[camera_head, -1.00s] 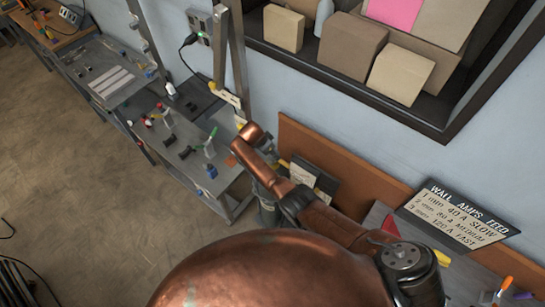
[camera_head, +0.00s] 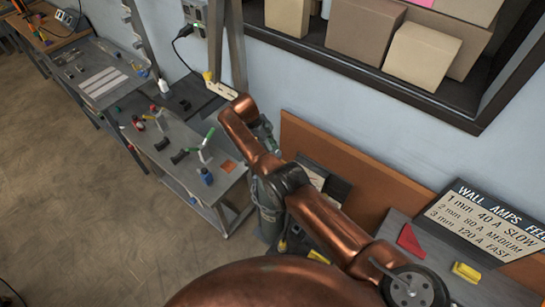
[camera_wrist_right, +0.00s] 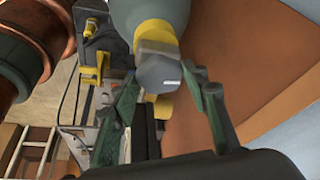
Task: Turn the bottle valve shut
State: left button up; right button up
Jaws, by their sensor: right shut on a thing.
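The gas bottle (camera_head: 268,212) is a grey-green cylinder standing on the floor between the bench and the brown board, partly hidden by my right arm. In the right wrist view the bottle's shoulder (camera_wrist_right: 150,10) has a yellow collar (camera_wrist_right: 154,32) and a grey faceted valve knob (camera_wrist_right: 158,74). My right gripper (camera_wrist_right: 163,79) has its dark green fingers on either side of the knob and is shut on it. In the head view my copper forearm mostly hides this gripper and the valve. My left gripper is not in view.
A grey bench (camera_head: 190,140) with small tools and bottles stands left of the gas bottle. A brown board (camera_head: 350,165) leans along the wall. Floor at left is open.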

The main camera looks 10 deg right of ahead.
jog(key=shift+w+m+b, duration=0.15)
jog(key=shift+m+b, duration=0.55)
jog(key=shift+b, duration=0.3)
jog(key=shift+r, duration=0.1)
jog(key=o, duration=1.2)
jog(key=shift+c, duration=0.2)
notch_tip(320, 180, up, 10)
